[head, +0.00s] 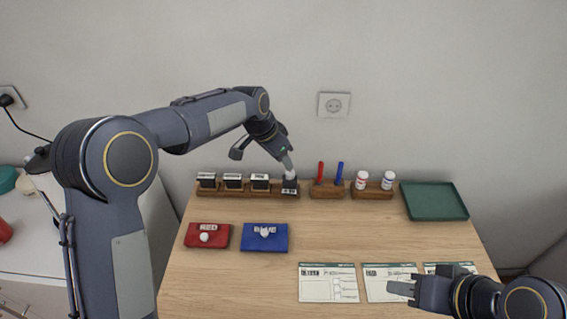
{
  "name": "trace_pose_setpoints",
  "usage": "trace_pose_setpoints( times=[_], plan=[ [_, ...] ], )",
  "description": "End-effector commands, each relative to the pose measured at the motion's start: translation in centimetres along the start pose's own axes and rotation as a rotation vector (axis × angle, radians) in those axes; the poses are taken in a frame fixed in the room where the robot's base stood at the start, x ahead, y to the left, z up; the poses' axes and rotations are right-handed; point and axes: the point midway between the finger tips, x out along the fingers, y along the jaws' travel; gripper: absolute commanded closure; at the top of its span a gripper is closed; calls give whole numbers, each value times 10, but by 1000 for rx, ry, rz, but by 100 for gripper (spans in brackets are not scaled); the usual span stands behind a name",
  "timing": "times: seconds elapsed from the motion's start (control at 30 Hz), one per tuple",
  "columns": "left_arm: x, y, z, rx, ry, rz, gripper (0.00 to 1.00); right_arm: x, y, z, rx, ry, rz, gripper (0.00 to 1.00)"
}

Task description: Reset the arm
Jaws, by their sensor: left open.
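My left arm reaches in from the left, bent over the back of the wooden table (240,275). My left gripper (288,164) is open and points down just above the rightmost stamp (290,187) in the wooden stamp rack (240,192). From this view I cannot tell whether its fingers touch the stamp's pale top. My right gripper (401,290) is low at the right, over the middle form (388,278) and pointing left. Whether its fingers are apart cannot be made out.
Red (207,237) and blue (264,239) ink pads lie front left of the rack. A pen holder (328,190) with red and blue pens, a holder (371,191) with two small bottles, and a green tray (433,201) stand along the back. A left form (328,285) lies in front.

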Motion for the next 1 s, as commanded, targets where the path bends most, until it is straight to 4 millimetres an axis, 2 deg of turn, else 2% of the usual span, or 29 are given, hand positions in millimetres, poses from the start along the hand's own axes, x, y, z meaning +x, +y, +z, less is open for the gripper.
trace_pose_setpoints(
  times=[0.47,0.57,0.67,0.77,0.9,1.0],
  plan=[
    [-2,0,0,-1,0,0,53,0,0,0,0,0,0,64],
    [-14,-2,7,-26,7,-2,53,0,0,0,0,0,0,64],
    [-46,-7,29,-98,25,-7,53,-1,0,0,0,0,0,64],
    [-90,-5,68,-212,54,-11,53,-2,-1,-1,0,0,0,64],
    [-145,12,133,-394,98,-18,53,-3,-1,-1,0,0,0,64],
    [-172,35,180,-521,131,-23,53,-3,-2,-2,0,0,0,64]
  ],
)
